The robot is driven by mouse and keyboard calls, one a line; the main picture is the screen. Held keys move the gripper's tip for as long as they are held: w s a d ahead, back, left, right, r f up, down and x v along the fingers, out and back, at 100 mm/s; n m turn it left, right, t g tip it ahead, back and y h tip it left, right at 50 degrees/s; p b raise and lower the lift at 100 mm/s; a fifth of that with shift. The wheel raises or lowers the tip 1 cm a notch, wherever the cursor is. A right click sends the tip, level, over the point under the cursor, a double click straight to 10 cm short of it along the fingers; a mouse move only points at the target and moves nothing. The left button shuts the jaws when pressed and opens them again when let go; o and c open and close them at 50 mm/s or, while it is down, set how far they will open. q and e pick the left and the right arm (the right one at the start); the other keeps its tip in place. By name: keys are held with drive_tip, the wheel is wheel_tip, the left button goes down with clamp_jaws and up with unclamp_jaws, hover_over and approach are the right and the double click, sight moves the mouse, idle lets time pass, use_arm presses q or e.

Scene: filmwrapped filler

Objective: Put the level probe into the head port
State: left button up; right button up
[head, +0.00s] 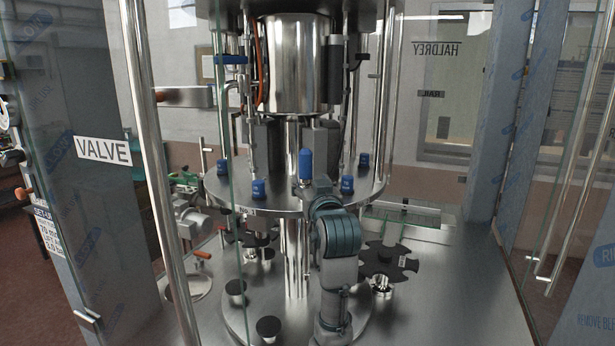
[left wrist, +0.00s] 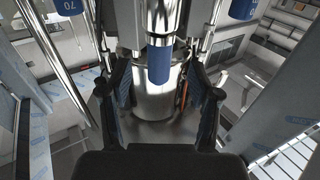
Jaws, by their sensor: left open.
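A blue upright cylinder (head: 306,165) with a rounded top stands at the front of the round steel head plate (head: 240,200). I take it to be the level probe, though no label on it is readable. My left gripper (head: 307,186) is at the front rim of the plate, close to this cylinder and mostly hidden behind my own wrist. In the left wrist view my left gripper (left wrist: 163,88) is open, and a blue cylinder (left wrist: 159,66) shows between its fingers, with no clear contact. I cannot make out an open head port. My right gripper is not in view.
Blue caps (head: 259,188) (head: 347,185) stand on the plate on both sides. A polished vessel (head: 295,65) and rods rise behind. A dark star wheel (head: 388,262) lies low at the right. Glass doors with steel handles (head: 150,150) flank the opening.

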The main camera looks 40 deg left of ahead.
use_arm(q)
drive_tip(key=v, duration=0.5)
drive_tip(key=shift+d, duration=0.25)
drive_tip(key=shift+a, duration=0.15)
